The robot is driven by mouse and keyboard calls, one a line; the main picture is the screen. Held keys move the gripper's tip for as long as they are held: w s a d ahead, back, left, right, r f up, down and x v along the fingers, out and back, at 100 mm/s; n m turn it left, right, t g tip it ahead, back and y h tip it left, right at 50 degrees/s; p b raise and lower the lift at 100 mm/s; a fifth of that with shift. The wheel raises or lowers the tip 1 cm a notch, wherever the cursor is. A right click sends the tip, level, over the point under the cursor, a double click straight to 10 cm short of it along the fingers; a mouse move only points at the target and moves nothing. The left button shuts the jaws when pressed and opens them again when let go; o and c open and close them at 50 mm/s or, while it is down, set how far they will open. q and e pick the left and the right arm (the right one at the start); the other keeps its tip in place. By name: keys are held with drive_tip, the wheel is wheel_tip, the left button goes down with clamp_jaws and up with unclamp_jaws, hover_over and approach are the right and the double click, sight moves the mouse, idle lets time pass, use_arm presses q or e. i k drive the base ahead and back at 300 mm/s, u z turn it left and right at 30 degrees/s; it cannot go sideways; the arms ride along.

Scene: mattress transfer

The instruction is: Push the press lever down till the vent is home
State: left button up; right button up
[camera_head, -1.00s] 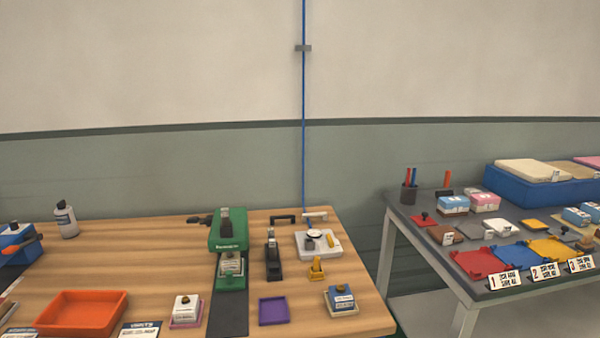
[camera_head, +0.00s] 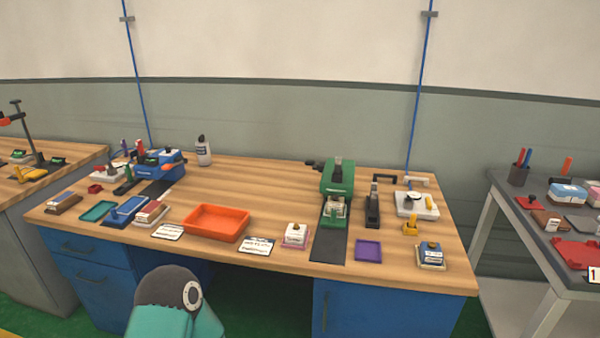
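A green press-like machine (camera_head: 338,178) stands upright on the wooden bench, right of centre, on a dark strip. A small pale block (camera_head: 334,211) shows in its lower part; whether a vent is in it is too small to tell. A dark handle (camera_head: 314,163) sticks out at its upper left. A blue machine (camera_head: 158,164) with an orange lever stands at the left of the bench. An orange tray (camera_head: 216,223) lies between them, its inside looking bare. Neither gripper shows; only a rounded grey and teal part of my arm is at the bottom.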

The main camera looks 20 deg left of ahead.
sight(309, 162)
drive_tip(key=k, duration=0.9)
drive_tip(key=u, duration=0.55)
drive_tip(key=i, duration=1.75)
drive_tip(key=z, duration=0.35)
